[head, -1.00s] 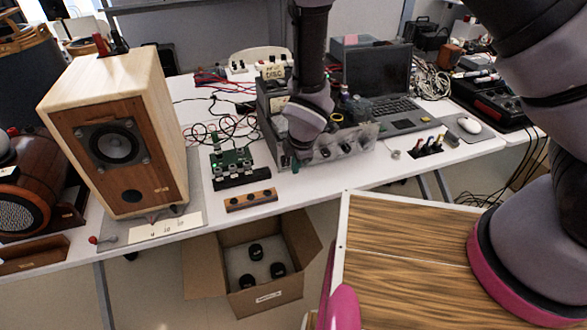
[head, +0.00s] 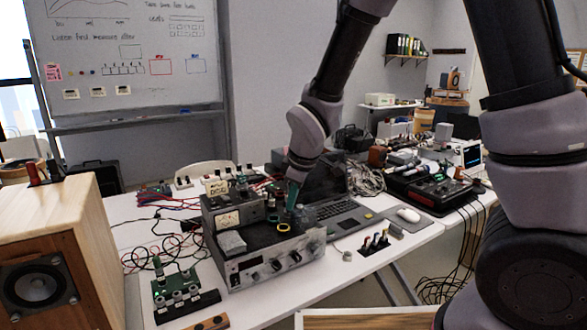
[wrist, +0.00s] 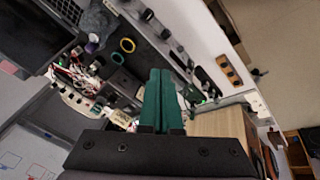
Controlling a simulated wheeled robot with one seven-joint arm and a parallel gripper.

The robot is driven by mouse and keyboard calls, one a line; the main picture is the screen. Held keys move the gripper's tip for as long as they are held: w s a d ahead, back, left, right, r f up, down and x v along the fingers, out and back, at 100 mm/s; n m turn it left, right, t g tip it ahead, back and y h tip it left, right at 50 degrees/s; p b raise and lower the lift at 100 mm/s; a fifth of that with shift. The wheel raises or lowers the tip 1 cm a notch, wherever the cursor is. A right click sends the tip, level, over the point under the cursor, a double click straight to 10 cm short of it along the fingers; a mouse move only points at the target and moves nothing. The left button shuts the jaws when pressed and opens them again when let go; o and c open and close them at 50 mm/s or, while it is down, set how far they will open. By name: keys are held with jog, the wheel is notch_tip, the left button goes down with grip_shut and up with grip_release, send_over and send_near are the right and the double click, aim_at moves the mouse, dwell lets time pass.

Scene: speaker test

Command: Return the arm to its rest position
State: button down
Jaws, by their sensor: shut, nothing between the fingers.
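My gripper (head: 292,197) is above the bench instruments in the head view, with its green fingers pointing down. In the wrist view the two green fingers (wrist: 160,97) lie side by side, shut, with nothing between them. My arm comes in from the upper right and bends down to the gripper. Below and around the fingertips is a silver bench amplifier (head: 270,262) with knobs and a yellow ring on top. I cannot tell how far the fingertips are above it.
A wooden speaker (head: 55,255) stands at the left. A laptop (head: 345,213) is behind the amplifier, with a mouse (head: 408,215) to its right. A green circuit board (head: 175,283) with loose wires sits left of the amplifier. A whiteboard (head: 130,55) stands behind.

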jog(key=s+d+r+m+t, duration=0.1)
jog(key=d+r+m, duration=0.9)
jog(key=d+r, duration=0.7)
jog(key=s+d+r+m+t, duration=0.2)
jog(key=s+d+r+m, duration=0.6)
jog(key=s, duration=0.3)
jog(key=shift+d+m, duration=0.25)
jog(key=shift+m, duration=0.05)
jog(key=shift+w, duration=0.1)
